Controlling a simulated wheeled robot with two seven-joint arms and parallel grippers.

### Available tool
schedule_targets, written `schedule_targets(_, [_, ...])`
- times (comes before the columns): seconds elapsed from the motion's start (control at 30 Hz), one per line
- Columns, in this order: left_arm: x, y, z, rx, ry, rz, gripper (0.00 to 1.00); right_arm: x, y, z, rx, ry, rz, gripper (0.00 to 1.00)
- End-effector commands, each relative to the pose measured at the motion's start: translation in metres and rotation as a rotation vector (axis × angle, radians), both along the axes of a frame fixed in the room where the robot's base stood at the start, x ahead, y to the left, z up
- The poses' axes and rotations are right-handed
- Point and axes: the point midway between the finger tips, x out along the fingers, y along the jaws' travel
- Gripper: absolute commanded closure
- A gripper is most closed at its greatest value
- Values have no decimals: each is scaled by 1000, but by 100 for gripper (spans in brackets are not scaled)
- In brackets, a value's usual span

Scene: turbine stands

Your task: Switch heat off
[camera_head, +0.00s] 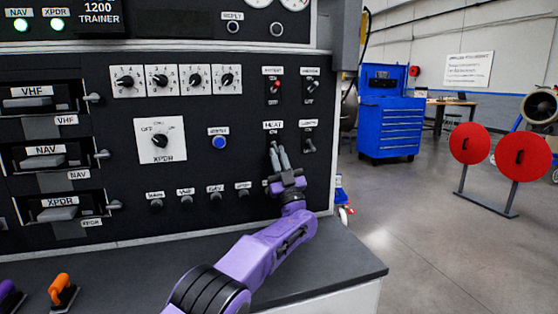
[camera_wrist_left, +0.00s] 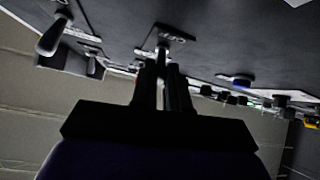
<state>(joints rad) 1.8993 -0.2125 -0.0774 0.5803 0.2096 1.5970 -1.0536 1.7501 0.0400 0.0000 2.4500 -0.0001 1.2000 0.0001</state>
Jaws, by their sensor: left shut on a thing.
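The HEAT label (camera_head: 273,125) is on the black panel, right of the blue button. The heat switch is right below it, mostly hidden by my left gripper (camera_head: 277,148) in the head view. In the left wrist view the small metal heat switch (camera_wrist_left: 162,44) stands out from its dark plate, at the tips of my left gripper (camera_wrist_left: 163,72). The two fingers are close together and shut on the switch. I cannot tell whether the lever is up or down. My right gripper is in neither view.
The lamps switch (camera_head: 309,145) sits close on the right. A blue button (camera_head: 219,142) and the XPDR dial (camera_head: 160,141) are left. Several small knobs line the panel below. A grey shelf (camera_head: 335,262) juts out under my left arm. A blue tool cabinet (camera_head: 391,125) stands far behind.

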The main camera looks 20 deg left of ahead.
Motion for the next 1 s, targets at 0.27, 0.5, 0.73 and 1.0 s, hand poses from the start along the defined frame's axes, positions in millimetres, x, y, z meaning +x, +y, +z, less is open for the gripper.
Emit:
schedule_targets(0.27, [0,0,0,0,0,0,60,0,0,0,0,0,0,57])
schedule_targets(0.5, [0,-1,-1,0,1,0,60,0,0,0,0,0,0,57])
schedule_targets(0.73, [-16,-16,-26,2,3,-2,60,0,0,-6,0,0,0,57])
schedule_targets(1.0, [-36,-32,-56,1,2,0,60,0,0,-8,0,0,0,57])
